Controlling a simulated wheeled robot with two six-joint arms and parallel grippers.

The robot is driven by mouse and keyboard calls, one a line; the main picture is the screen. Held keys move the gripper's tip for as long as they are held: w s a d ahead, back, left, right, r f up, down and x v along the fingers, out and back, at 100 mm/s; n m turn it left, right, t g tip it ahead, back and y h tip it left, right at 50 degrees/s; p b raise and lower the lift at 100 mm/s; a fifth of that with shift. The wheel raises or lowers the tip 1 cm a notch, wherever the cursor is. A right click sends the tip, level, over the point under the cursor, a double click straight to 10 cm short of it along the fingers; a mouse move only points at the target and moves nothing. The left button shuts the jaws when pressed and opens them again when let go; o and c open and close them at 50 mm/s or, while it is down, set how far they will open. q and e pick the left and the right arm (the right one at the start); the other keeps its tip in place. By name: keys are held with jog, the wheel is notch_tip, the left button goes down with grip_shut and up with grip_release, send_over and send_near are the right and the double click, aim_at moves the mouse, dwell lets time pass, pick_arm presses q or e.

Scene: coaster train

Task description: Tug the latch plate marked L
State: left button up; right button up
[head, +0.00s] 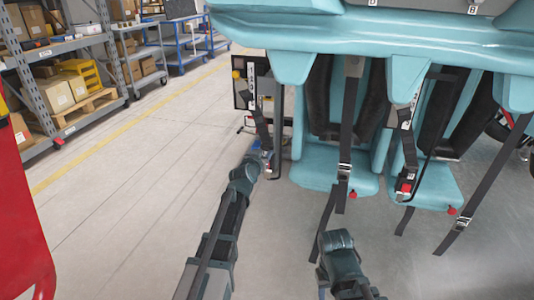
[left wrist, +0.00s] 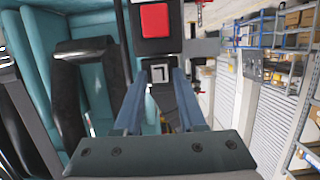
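The latch plate marked L (left wrist: 160,74) is a small pale tag with a dark letter, turned in the left wrist view. It sits just below a dark buckle with a square red button (left wrist: 155,20). My left gripper (left wrist: 160,85) points at the plate; its two blue fingers stand apart with the plate showing between their tips. I cannot tell whether the tips touch it. In the head view, my left gripper (head: 265,158) is beside the leftmost seat's hanging strap and black bar, and the plate is too small to make out. My right arm shows at bottom centre, its fingers unseen.
Teal seats (head: 330,168) with dark straps and red buckles (head: 404,188) hang to the right. A teal body (head: 400,35) spans above. Shelves with boxes (head: 60,95) stand at back left. The floor (head: 130,190) at left is clear, beside a red panel (head: 20,220).

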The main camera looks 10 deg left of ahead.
pick_arm(q)
jog(key=o, duration=0.3)
jog(key=shift+s, duration=0.1)
jog(key=d+p+v, duration=0.1)
jog(key=p+v, duration=0.2)
jog(key=v, duration=1.1)
jog(key=s+d+f+m+g+h, duration=0.3)
jog(key=s+d+f+g, duration=0.45)
jog(key=d+f, duration=0.5)
jog(key=s+d+f+g+y, duration=0.2)
jog(key=s+g+y, duration=0.15)
jog(key=s, duration=0.55)
jog(key=s+d+f+g+y, duration=0.2)
jog(key=s+g, duration=0.3)
jog(key=s, duration=0.5)
notch_tip(320, 180, up, 34)
jog(key=p, duration=3.4)
jog(key=shift+w+t+h, duration=0.2)
jog(key=shift+t+h, duration=0.1)
jog(key=shift+h, duration=0.05)
